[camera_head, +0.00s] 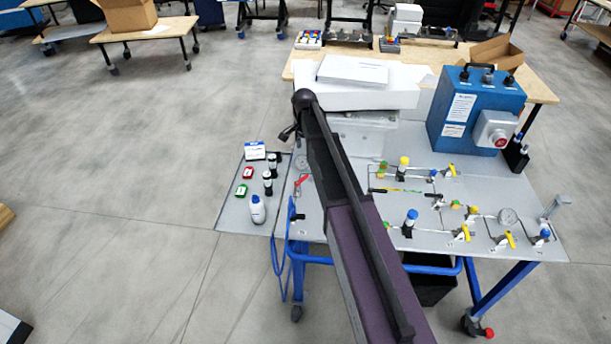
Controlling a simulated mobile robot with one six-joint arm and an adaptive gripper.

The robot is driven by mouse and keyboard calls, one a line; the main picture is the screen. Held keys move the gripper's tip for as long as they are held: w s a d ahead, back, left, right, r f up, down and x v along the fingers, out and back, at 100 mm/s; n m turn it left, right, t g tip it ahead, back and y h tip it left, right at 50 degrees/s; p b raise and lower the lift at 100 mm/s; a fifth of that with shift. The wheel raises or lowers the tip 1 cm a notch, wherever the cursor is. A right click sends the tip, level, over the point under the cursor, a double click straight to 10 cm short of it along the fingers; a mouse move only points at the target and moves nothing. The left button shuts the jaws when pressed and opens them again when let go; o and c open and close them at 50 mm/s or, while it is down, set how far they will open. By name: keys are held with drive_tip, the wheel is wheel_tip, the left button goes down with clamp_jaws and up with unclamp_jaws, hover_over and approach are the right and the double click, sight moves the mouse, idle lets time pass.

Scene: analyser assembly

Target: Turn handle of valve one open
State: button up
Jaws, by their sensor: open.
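A panel of pipework and valves (440,240) lies on the grey bench top, right of my arm. Several valves have yellow handles, such as one at the right front (510,239) and one at the back (450,170). A small red handle (301,180) shows left of my arm, close to a partly hidden gauge. No readable label tells me which is valve one. My arm crosses the bench and covers part of the panel. A small dark part at its far end seems to be my gripper (287,132), above the back left of the bench and apart from the handles.
A blue box with a red button (475,112) stands at the back right. A side tray (233,212) at the left holds a white bottle (257,210) and small red and green items. A white machine (345,95) stands behind my arm. Open floor lies left.

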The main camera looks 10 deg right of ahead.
sight(304, 177)
drive_tip(key=shift+f+b, duration=6.8)
drive_tip(key=shift+f, duration=0.05)
